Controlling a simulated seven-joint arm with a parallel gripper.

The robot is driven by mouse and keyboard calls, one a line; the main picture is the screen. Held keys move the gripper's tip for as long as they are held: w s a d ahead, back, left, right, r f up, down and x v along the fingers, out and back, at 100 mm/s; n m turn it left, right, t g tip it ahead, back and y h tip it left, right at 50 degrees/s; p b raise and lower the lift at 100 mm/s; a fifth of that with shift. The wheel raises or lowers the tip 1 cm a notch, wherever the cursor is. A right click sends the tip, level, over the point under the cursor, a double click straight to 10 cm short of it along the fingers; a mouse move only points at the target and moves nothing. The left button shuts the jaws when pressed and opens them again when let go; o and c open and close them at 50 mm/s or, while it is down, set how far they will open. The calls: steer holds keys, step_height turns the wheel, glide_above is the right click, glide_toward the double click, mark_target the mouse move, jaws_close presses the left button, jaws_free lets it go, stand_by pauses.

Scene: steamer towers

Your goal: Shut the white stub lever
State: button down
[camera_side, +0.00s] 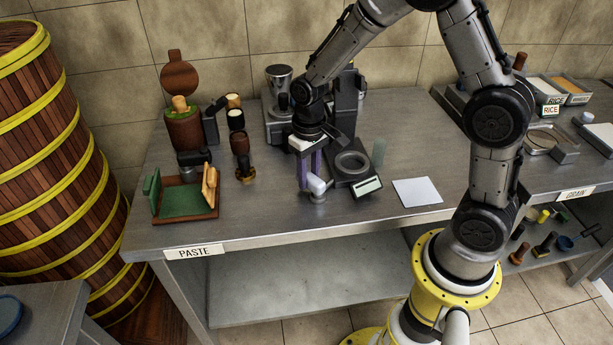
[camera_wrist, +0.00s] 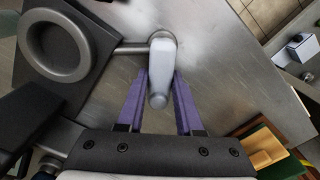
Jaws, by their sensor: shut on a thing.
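The white stub lever (camera_side: 316,184) sits low at the front of the dark machine with the round ring, near the table's front edge. In the wrist view the lever (camera_wrist: 162,62) is a pale, rounded handle pointing down the picture, on a short metal pipe (camera_wrist: 131,49) from the machine. My gripper (camera_side: 311,177) is down at the lever, with its purple fingers on either side of it. In the wrist view my gripper (camera_wrist: 161,78) is shut on the lever between its fingertips. The lever's underside is hidden.
The ring-topped machine (camera_side: 352,163) and a small display (camera_side: 367,186) stand right of the lever. A white sheet (camera_side: 417,191) lies farther right. A green and brown tray (camera_side: 184,202) and a dark wooden-handled tool (camera_side: 242,158) are left. The table front is mostly clear.

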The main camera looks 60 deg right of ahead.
steer(key=m, duration=0.1)
steer(key=d+m, duration=0.1)
steer(key=m, duration=0.1)
steer(key=shift+s+m, duration=0.15)
steer(key=shift+m, duration=0.15)
steer(key=shift+s+d+r+m, duration=0.1)
steer(key=shift+s+d+m, duration=0.1)
steer(key=shift+m, duration=0.6)
steer(key=shift+s+d+m, duration=0.1)
steer(key=shift+d+m, duration=0.05)
steer(key=shift+m, duration=0.65)
steer(key=c, duration=0.6)
jaws_free()
steer(key=shift+o, duration=0.2)
step_height(320, 180, up, 14)
